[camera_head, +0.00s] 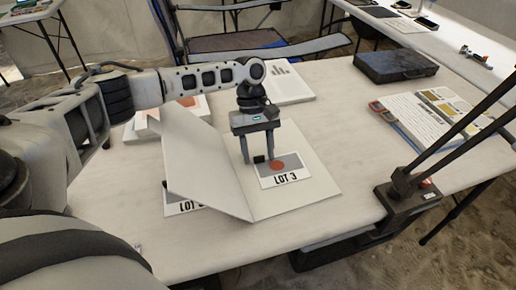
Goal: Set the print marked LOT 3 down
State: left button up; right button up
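The print marked LOT 3 (296,180) lies flat on the right-hand page of an open white folder (310,200). It bears a grey picture with an orange-red round shape. My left gripper (258,161) points down over the print's upper left part. Its two fingers are apart, on either side of a small dark block (259,159) at the print's edge. I cannot tell whether the fingertips touch the print. The folder's left cover (205,165) stands tilted up. My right gripper is not in view.
Another LOT print (185,208) is partly hidden under the raised cover. A sheet with bar shapes (281,85) lies behind. A dark case (395,66) and a printed board (420,120) lie at right. A black jointed stand (408,196) is at the table's right front edge.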

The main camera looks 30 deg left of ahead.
pick_arm(q)
jog(key=v, duration=1.2)
jog(key=shift+r+p, duration=0.15)
jog(key=shift+p, duration=0.2)
